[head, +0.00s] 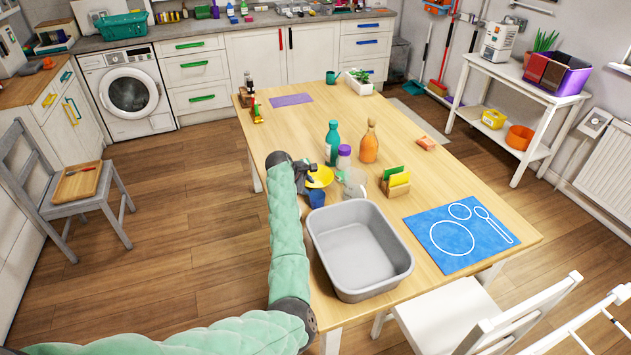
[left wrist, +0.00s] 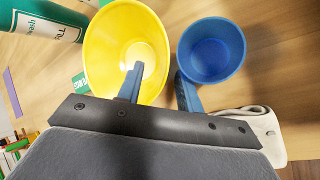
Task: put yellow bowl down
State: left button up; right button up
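The yellow bowl (head: 321,176) is upright on the wooden table (head: 440,186), near its left edge. It also shows in the left wrist view (left wrist: 108,48). My left gripper (head: 307,174) is at the bowl's left side in the head view. In the left wrist view its fingers (left wrist: 159,82) are spread apart, one over the bowl's inside and one outside the rim, beside the blue cup (left wrist: 211,48). I see a gap between the fingers and the bowl's rim. Whether the bowl's base touches the table is hidden. My right gripper is not in view.
The blue cup stands close to the bowl. A grey basin (head: 360,250) stands in front. A teal bottle (head: 332,145), an orange bottle (head: 369,145) and a sponge holder (head: 396,184) are close by. A blue placemat (head: 455,238) lies right. The table's middle right is clear.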

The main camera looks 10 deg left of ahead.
pick_arm(q)
grip_shut()
